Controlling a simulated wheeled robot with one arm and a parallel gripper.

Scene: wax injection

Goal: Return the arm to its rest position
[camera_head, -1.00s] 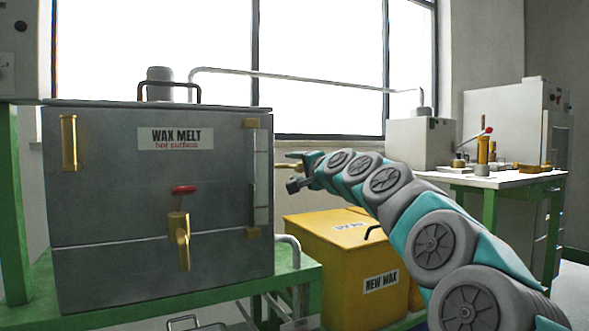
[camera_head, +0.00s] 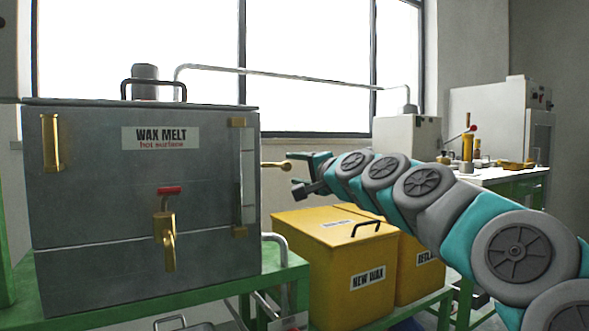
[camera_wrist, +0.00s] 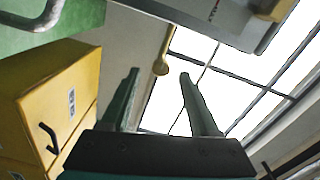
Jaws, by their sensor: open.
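My gripper (camera_head: 297,170) is in the head view just right of the grey WAX MELT tank (camera_head: 90,215). Its two fingers are spread apart with nothing between them. A brass lever (camera_head: 275,165) with a rounded end sticks out from the tank's right side, close to the fingertips. It also shows in the wrist view (camera_wrist: 161,66), beyond the gap; I see no contact.
Yellow NEW WAX bin (camera_head: 335,265) stands below my gripper, with a second yellow bin (camera_head: 420,270) beside it. A brass tap (camera_head: 165,228) with a red handle juts from the tank front. A thin pipe (camera_head: 290,76) runs above. A green-legged table (camera_head: 515,177) stands behind right.

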